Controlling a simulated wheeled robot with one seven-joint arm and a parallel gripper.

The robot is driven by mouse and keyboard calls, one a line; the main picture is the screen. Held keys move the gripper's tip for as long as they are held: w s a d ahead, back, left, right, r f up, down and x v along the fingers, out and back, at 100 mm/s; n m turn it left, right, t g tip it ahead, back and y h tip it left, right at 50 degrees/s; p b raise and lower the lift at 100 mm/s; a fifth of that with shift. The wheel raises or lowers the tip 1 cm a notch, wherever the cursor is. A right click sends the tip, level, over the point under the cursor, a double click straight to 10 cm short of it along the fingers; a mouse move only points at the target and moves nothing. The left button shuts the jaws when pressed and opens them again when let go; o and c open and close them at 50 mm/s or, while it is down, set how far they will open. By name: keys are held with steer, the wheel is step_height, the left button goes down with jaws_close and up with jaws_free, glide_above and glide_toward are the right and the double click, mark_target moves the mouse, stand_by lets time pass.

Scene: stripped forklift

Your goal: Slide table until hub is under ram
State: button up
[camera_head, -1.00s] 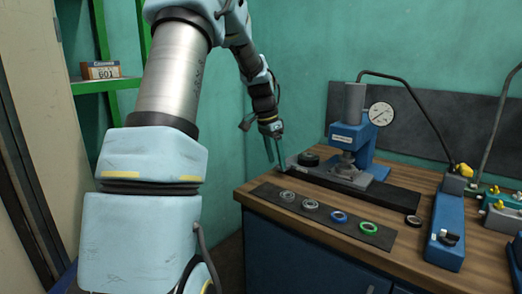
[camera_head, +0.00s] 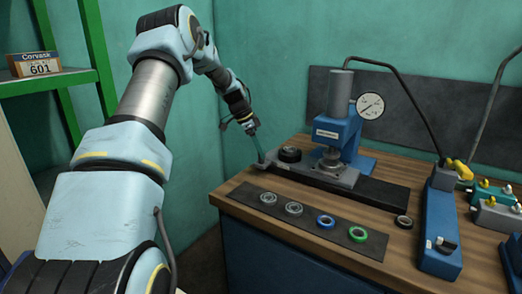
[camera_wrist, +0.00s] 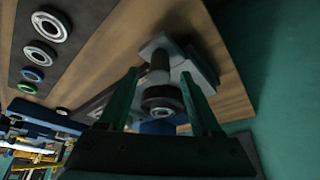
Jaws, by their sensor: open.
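The blue press (camera_head: 338,132) stands on the wooden bench, its ram (camera_head: 333,151) pointing down over a grey base. The sliding table (camera_head: 312,175) is a dark, low slide running in from the left of the press. The hub (camera_head: 290,154), a short black ring, sits on it, left of the ram and not under it. My gripper (camera_head: 261,160) is at the table's left end, by a light grey end piece (camera_head: 267,168). In the wrist view, its open green fingers (camera_wrist: 162,112) stand either side of a dark post (camera_wrist: 159,68) and the hub (camera_wrist: 162,101). Finger contact is unclear.
A dark mat (camera_head: 310,219) with several rings lies along the bench front. A blue pump (camera_head: 439,225) with a hose stands further right. The teal wall is close behind the bench's left end.

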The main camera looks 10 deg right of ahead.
steer(key=shift+x, duration=1.25)
jaws_close()
stand_by(0.5)
